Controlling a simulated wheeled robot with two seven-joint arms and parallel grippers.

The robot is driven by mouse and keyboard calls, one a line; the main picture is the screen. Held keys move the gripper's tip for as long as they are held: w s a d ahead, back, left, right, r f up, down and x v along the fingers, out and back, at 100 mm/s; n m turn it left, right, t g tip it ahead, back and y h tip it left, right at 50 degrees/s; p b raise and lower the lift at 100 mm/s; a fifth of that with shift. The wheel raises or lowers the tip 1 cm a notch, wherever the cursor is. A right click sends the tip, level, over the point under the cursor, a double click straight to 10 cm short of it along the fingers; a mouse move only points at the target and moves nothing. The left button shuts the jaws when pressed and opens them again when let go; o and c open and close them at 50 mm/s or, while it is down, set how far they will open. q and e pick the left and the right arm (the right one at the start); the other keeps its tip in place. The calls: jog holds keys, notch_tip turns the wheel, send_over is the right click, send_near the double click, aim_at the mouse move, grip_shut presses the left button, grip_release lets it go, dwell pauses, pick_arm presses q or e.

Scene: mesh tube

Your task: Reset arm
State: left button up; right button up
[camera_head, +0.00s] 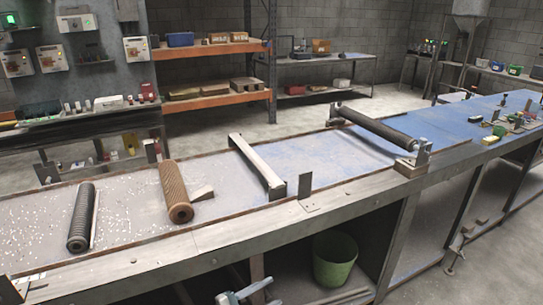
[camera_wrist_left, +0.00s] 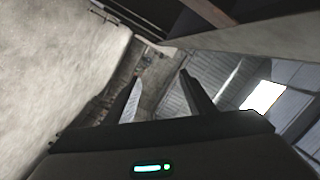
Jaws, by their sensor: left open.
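My left gripper (camera_wrist_left: 160,88) is open in the left wrist view, with its two dark fingers apart and nothing between them. A dark piece (camera_head: 9,291) at the bottom left corner of the head view looks like part of my left arm. It is in front of the bench, apart from the rollers. A black ribbed roller (camera_head: 80,218) and a brown mesh tube (camera_head: 174,190) lie on the bench (camera_head: 130,265).
A metal bar (camera_head: 257,167) and a long dark roller (camera_head: 376,127) cross the bench. A green bucket (camera_head: 334,260) stands under it, and a blue-grey tool (camera_head: 245,292) shows at the bottom edge. Shelves (camera_head: 212,49) stand behind. Small items crowd the far right end.

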pick_arm(q)
jog(key=s+a+f+n+y, duration=0.4)
jog(key=s+a+f, duration=0.25)
jog(key=f, duration=0.45)
jog(key=s+a+f+n+y, duration=0.45)
jog(key=s+f, duration=0.25)
jog(key=f, duration=0.4)
jog(key=s+a+f+n+y, duration=0.3)
jog(key=s+a+f+n, duration=0.3)
jog(key=f, duration=0.6)
jog(key=s+a+f+n+g+y, duration=0.1)
jog(key=s+a+f+g, duration=0.1)
jog(key=s, duration=1.1)
jog(key=s+a+f+n+g+y, duration=0.1)
jog(key=s+f, duration=0.5)
jog(key=s, duration=0.7)
jog(key=s+a+f+n+g+y, duration=0.1)
jog(key=s+a+f+g, duration=0.3)
jog(key=s, duration=0.9)
jog(key=shift+s+a+f+n+g+b, duration=0.15)
jog(key=shift+s+f+n+g+b, duration=0.25)
jog(key=shift+n+g, duration=0.5)
jog(key=shift+w+y, duration=0.1)
jog(key=shift+y, duration=0.15)
